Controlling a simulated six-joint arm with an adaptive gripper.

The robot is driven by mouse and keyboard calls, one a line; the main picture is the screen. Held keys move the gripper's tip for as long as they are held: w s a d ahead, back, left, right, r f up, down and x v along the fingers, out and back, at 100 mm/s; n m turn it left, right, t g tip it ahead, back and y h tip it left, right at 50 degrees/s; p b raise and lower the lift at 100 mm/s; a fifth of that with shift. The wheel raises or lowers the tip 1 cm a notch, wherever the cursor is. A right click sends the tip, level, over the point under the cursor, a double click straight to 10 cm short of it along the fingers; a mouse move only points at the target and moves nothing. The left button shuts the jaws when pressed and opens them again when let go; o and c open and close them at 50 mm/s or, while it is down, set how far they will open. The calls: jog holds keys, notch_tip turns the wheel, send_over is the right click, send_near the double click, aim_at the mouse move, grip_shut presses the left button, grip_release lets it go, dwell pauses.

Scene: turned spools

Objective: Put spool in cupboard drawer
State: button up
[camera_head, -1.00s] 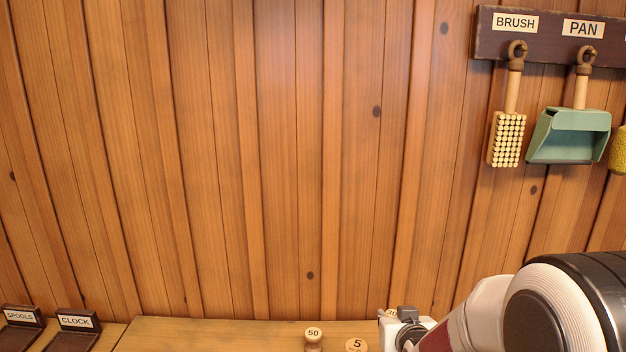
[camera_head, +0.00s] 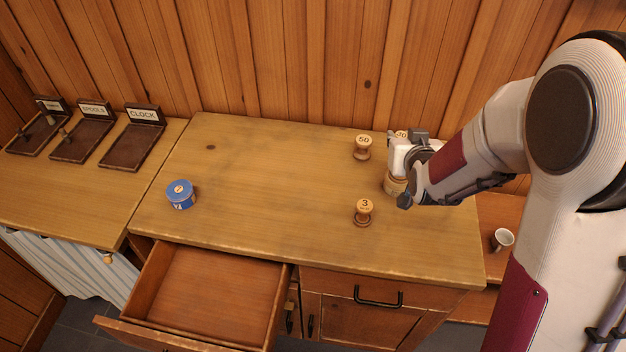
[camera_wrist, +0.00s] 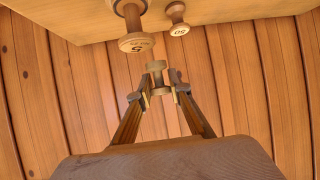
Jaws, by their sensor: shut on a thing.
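My gripper (camera_head: 408,152) is shut on a small wooden spool, whose pale top marked 30 (camera_head: 401,134) shows above the fingers. The held spool (camera_wrist: 157,77) also shows between the fingertips in the wrist view. It is raised above the counter. The cupboard drawer (camera_head: 215,290) is pulled open at front left and looks empty inside. Spool 50 (camera_head: 363,148) and spool 3 (camera_head: 363,213) stand upright on the counter. A larger spool (camera_head: 394,186) stands under my gripper, partly hidden; the wrist view shows its 5 label (camera_wrist: 137,43).
A blue tin (camera_head: 181,195) stands at the counter's left. Labelled dark trays, including CLOCK (camera_head: 131,146), lie on the left counter. The middle of the counter (camera_head: 270,190) is clear.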

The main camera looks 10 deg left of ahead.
jog(key=s+a+f+n+y, duration=0.1)
jog(key=a+f, duration=0.1)
jog(key=a, duration=0.8)
jog(key=s+a+f+n+g+y, duration=0.1)
jog(key=s+a+f+n+y, duration=0.1)
jog(key=a, duration=0.7)
jog(key=shift+s+a+f, duration=0.3)
jog(key=shift+a+f, duration=0.1)
jog(key=shift+f, duration=0.1)
send_over(311, 191)
jog(key=shift+f, duration=2.85)
jog(key=shift+f, duration=0.1)
jog(key=shift+f, duration=2)
jog(key=shift+f, duration=0.1)
